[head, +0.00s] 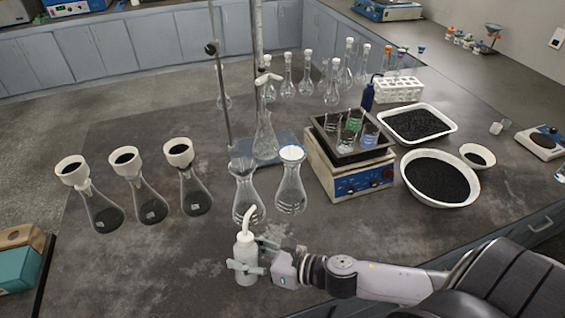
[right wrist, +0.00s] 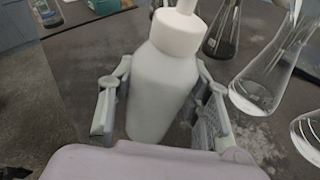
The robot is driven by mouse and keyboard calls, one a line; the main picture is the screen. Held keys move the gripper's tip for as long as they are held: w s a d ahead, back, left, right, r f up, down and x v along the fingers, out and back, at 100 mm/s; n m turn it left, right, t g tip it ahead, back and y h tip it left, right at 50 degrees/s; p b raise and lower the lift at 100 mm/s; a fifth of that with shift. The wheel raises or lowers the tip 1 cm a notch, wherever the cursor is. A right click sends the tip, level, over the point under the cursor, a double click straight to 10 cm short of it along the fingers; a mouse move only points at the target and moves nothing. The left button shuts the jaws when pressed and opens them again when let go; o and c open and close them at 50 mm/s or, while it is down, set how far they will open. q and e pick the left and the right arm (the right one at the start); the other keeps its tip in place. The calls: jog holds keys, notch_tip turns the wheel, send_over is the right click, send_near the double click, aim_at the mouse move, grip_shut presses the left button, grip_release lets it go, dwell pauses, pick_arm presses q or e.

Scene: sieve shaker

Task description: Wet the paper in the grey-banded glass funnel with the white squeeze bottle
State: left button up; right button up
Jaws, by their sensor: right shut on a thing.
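The white squeeze bottle (head: 246,250) is upright near the front of the bench, its bent spout at the top. My right gripper (head: 247,267) is shut around its body. The bottle (right wrist: 165,90) fills the middle of the right wrist view, between the two fingers (right wrist: 160,110). Two conical flasks with funnels stand just behind it. The left glass funnel (head: 242,167) looks greyish; the right funnel (head: 291,154) shows a white top. I cannot clearly make out a grey band on either. Whether the bottle touches the bench is unclear. My left gripper is out of view.
Several flasks with white funnels holding dark material (head: 140,180) stand at left. A hotplate (head: 345,175) with a tray of beakers is right of the glass funnels. A stand with a burette (head: 220,90) rises behind. White trays of black granules (head: 440,178) lie at right.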

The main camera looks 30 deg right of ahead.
jog(key=w+d+r+g+y+p, duration=0.1)
jog(key=w+d+r, duration=0.4)
jog(key=d, duration=0.4)
jog(key=w+d+r+g+y+p, duration=0.1)
jog(key=w+d+r+p, duration=0.1)
jog(key=w+d+r, duration=0.45)
pick_arm(q)
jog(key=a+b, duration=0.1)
jog(key=b, duration=0.2)
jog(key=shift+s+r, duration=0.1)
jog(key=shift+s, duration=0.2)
pick_arm(e)
notch_tip(320, 180, down, 6)
jog(key=s+d, duration=0.2)
jog(key=shift+s+f+m, duration=0.15)
jog(key=shift+s+m, duration=0.05)
jog(key=shift+m, duration=0.2)
jog(key=shift+s+d+r, duration=0.15)
jog(key=shift+r, duration=0.05)
pick_arm(q)
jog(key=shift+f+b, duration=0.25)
jog(key=shift+b, duration=0.1)
pick_arm(e)
jog(key=shift+f, duration=0.1)
jog(key=shift+o, duration=0.4)
jog(key=shift+c, duration=0.8)
